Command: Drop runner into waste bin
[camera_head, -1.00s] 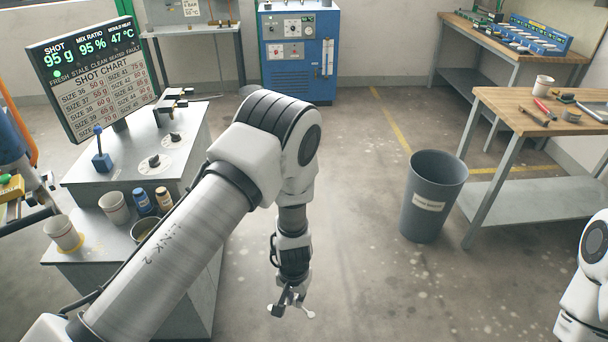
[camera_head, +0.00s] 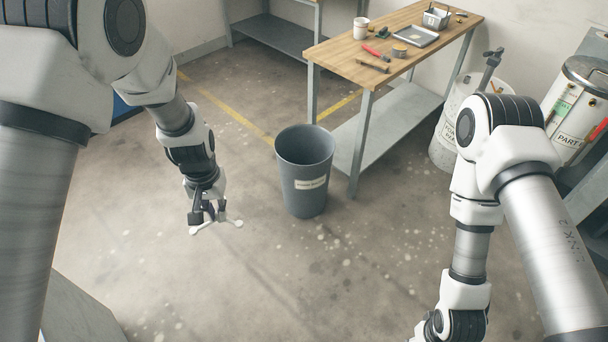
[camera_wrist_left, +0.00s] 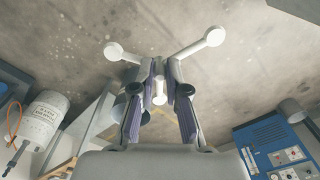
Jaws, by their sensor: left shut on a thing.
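The runner (camera_head: 231,222) is a thin white branched piece with round disc ends. My left gripper (camera_head: 209,211) is shut on it and holds it above the floor, left of the bin in the head view. In the left wrist view the runner (camera_wrist_left: 205,43) spreads in two arms beyond the fingertips (camera_wrist_left: 160,88), with a short stub between them. The waste bin (camera_head: 302,163) is a grey, open-topped tapered bin with a white label, standing on the floor apart from the gripper. Its bottom inside is hidden. My right arm comes in from the right; its gripper is below the picture edge.
A wood-topped workbench (camera_head: 400,34) with tools and a tray stands just behind and right of the bin. White drums (camera_head: 447,137) stand at the right. The floor (camera_head: 270,270) between my arms is clear. A grey cabinet corner (camera_head: 78,312) shows at lower left.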

